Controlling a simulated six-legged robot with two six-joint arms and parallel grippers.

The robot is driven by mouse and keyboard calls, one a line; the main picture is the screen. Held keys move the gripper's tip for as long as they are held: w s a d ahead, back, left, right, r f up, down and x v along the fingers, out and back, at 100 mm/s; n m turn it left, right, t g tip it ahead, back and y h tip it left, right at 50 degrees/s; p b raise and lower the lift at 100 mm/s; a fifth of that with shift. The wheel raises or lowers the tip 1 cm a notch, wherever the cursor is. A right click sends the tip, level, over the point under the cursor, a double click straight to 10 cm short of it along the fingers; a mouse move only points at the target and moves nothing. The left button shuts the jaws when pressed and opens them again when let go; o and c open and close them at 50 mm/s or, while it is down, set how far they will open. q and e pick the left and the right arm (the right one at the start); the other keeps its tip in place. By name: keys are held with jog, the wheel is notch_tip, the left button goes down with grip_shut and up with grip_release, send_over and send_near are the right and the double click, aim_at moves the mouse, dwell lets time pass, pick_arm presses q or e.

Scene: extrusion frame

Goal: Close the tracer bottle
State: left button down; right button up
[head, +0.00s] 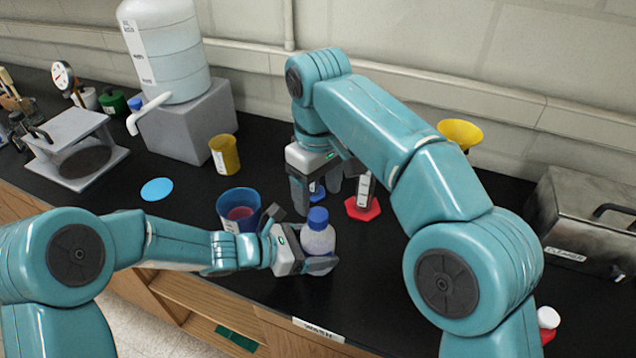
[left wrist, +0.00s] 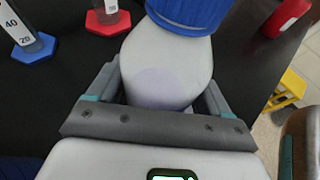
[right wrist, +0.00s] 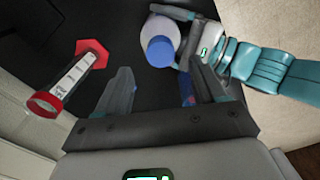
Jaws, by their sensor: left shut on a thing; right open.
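The tracer bottle (head: 318,240) is a pale bottle standing near the bench's front edge. Its blue cap (head: 318,217) sits on top; I cannot tell whether it is tight. My left gripper (head: 300,240) is shut around the bottle's body from the left. In the left wrist view the bottle (left wrist: 165,75) lies between the fingers, under the blue cap (left wrist: 188,12). My right gripper (head: 328,198) is open, empty and pointing down behind the bottle. In the right wrist view the blue cap (right wrist: 160,51) is beyond the open fingers (right wrist: 158,75).
A red-based cylinder (head: 364,196) stands right of my right gripper, and a blue-based cylinder (left wrist: 28,40) is near it. A blue cup (head: 238,211) is left of the bottle. A yellow cup (head: 224,155) stands farther back. A metal box (head: 585,225) is at right.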

jog(key=shift+r, duration=1.05)
pick_arm(q)
grip_release()
pick_arm(e)
jog(key=shift+f+b, duration=0.8)
pick_arm(q)
jog(key=v, duration=1.6)
jog(key=shift+r, duration=0.2)
jog(key=shift+a, duration=0.15)
